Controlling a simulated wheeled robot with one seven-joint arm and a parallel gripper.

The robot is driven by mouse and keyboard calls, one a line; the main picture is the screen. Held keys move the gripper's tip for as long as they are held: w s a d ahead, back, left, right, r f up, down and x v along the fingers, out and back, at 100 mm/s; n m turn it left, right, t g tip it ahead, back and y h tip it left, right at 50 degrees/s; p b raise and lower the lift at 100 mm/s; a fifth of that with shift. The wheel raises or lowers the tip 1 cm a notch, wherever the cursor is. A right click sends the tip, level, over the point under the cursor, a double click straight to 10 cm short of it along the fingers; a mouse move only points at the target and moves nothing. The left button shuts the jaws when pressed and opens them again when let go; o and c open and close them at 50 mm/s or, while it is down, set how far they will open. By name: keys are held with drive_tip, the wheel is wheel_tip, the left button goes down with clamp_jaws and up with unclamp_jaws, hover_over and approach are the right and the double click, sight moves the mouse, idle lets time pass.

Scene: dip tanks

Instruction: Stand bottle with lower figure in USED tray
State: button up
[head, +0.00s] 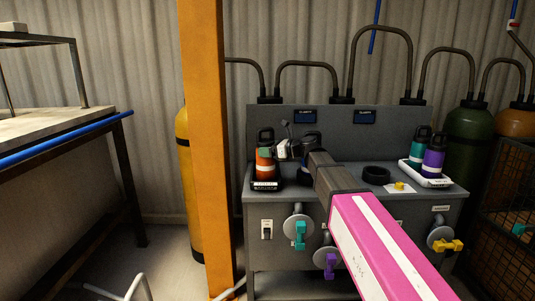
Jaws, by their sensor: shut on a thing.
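An orange bottle (264,167) with a black looped cap stands upright at the left end of the grey bench, in or just above a small dark tray (265,186) whose light label is too small to read. My gripper (272,151) reaches in from the right and is shut on this bottle at its upper part, partly hiding it. A teal bottle (418,152) and a purple bottle (433,163) stand in a white tray (427,179) at the right end. Two displays, the left one (304,116) and the right one (364,116), are on the back panel; their figures are unreadable.
A black ring (376,175) sits on the bench (347,186); another is partly hidden behind my arm. A yellow item (400,186) lies near the white tray. Valves with teal (300,235), purple (330,265) and yellow (448,246) handles project in front. An orange post (210,150) stands left.

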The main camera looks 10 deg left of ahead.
drive_tip(key=shift+f, duration=0.85)
drive_tip(key=o, duration=1.1)
drive_tip(key=shift+o, duration=0.2)
drive_tip(key=v, duration=1.2)
